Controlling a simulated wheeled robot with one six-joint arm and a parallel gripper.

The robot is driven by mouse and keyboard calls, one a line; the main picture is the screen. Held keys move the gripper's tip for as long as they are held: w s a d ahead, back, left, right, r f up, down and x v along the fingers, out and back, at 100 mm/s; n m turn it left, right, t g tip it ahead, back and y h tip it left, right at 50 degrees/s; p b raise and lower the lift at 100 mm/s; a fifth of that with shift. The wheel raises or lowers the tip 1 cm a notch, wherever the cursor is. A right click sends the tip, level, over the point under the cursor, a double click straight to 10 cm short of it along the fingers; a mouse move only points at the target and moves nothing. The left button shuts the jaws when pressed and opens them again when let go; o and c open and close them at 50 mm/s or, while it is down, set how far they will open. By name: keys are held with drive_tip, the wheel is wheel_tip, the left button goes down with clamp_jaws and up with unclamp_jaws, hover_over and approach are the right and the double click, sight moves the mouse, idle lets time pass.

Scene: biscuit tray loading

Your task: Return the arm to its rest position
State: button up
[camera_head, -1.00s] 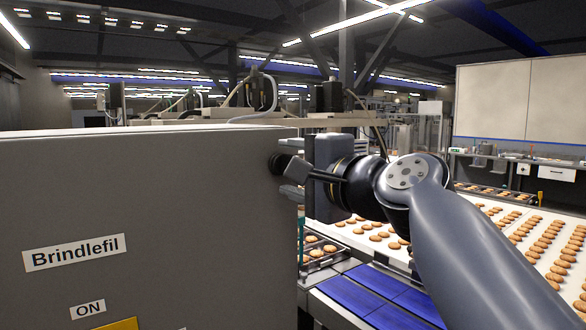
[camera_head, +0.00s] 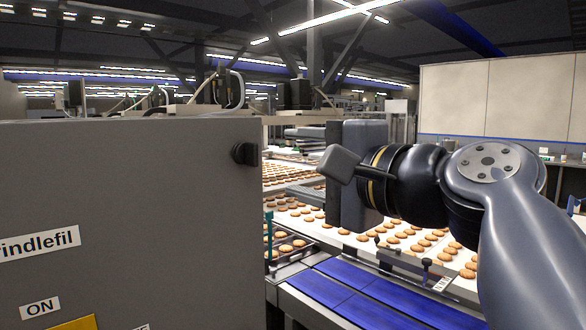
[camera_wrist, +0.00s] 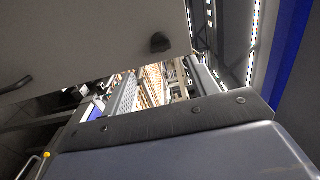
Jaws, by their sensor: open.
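My arm (camera_head: 500,200) reaches in from the right in the head view, bent at a round joint. My gripper (camera_head: 345,178) is at its end, a dark block seen from the side and behind. It is open, with nothing visible held in it; its fingertips are hard to make out. A clear gap lies between it and the black knob (camera_head: 245,153) on the grey cabinet (camera_head: 130,190). In the wrist view, a large grey part of my own body fills the bottom, and the knob (camera_wrist: 160,43) shows on the cabinet face (camera_wrist: 90,40).
The cabinet, labelled "ON" (camera_head: 40,307), fills the left. A biscuit tray (camera_head: 287,245) is beside the cabinet's edge. Pale wall panels (camera_head: 500,95) stand at the back right.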

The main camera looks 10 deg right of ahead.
sight(255, 155)
drive_tip(key=shift+s+d, duration=0.2)
drive_tip(key=shift+s, duration=0.15)
drive_tip(key=shift+w, duration=0.1)
drive_tip(key=p+x, duration=0.2)
drive_tip(key=x, duration=0.8)
drive_tip(key=shift+w+a, duration=0.3)
